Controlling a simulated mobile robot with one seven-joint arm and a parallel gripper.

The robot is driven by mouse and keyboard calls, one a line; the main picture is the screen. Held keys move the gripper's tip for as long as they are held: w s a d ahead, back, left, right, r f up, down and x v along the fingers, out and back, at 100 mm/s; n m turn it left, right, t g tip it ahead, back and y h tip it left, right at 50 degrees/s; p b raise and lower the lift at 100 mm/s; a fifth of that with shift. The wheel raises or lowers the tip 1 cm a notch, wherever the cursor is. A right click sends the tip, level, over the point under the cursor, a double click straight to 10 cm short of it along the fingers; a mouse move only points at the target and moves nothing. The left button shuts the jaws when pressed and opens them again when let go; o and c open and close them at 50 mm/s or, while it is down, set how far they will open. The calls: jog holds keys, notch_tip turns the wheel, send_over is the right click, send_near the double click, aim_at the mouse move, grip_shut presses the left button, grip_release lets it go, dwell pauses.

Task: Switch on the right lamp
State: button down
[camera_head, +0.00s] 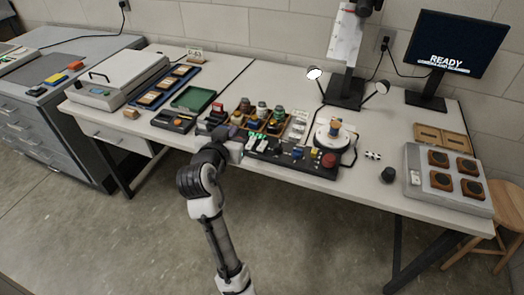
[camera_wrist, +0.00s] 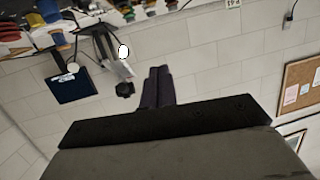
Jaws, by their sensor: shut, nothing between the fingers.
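Two small round lamps stand on either side of a dark stand at the back of the bench. The right lamp (camera_head: 382,87) has a dull grey-white face; the left lamp (camera_head: 314,73) looks bright white. In the wrist view, which looks upside down, the bright left lamp (camera_wrist: 124,51) and the paler right lamp (camera_wrist: 73,67) also show. A black control panel (camera_head: 282,164) with switches and a red button lies at the bench's front. My gripper (camera_head: 243,139) is by the panel's left end, partly hidden by my arm. Its fingers (camera_wrist: 158,72) are shut and empty; contact cannot be told.
Jars (camera_head: 262,110) in a wooden tray stand behind the panel. A round white device (camera_head: 333,136) is at its right. A dark knob (camera_head: 388,174) and a grey box with round pads (camera_head: 447,180) are farther right. A green tray (camera_head: 193,98) lies left.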

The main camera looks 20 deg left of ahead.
jog(key=d+f+m+g+h, duration=0.1)
jog(key=d+f+h, duration=0.1)
jog(key=d+f, duration=0.2)
jog(key=shift+s+f, duration=0.1)
jog(key=shift+s, duration=0.05)
jog(key=p, duration=0.3)
send_over(262, 146)
jog(key=s, duration=0.3)
jog(key=f, duration=0.3)
jog(key=shift+s+f, duration=0.15)
jog(key=shift+s, duration=0.05)
notch_tip(262, 146, down, 3)
jog(key=shift+s+a+r+p, duration=0.1)
jog(key=shift+r+p, duration=0.05)
jog(key=shift+p, duration=0.2)
jog(key=shift+s+f, duration=0.1)
jog(key=shift+f, duration=0.7)
